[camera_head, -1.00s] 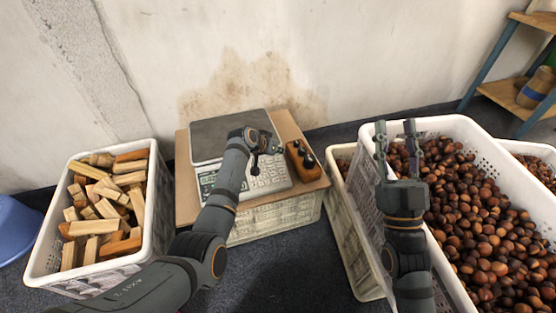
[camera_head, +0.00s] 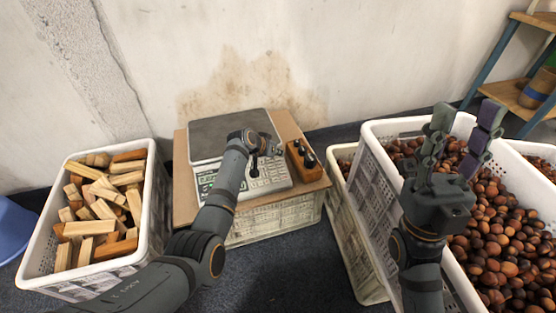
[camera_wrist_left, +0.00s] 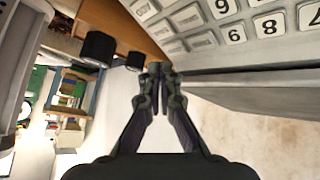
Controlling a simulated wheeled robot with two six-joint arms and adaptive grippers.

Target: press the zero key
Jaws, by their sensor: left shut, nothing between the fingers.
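The scale (camera_head: 231,133) has a grey weighing plate and a light keypad (camera_head: 268,178) on its front. My left gripper (camera_head: 268,152) is shut and empty over the keypad's upper part. In the left wrist view my left fingertips (camera_wrist_left: 160,70) are together, close to the keypad's edge. Number keys including 9 (camera_wrist_left: 235,34) and 8 (camera_wrist_left: 268,27) show upside down there. I cannot make out the zero key, nor whether the fingertips touch a key. My right gripper (camera_head: 464,115) is open and empty, above the chestnut crate.
The scale stands on a cardboard sheet over a crate. A wooden block with black knobs (camera_head: 304,160) lies right of the keypad. A white crate of wood pieces (camera_head: 157,205) stands left, and a white crate of chestnuts (camera_head: 378,160) stands right.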

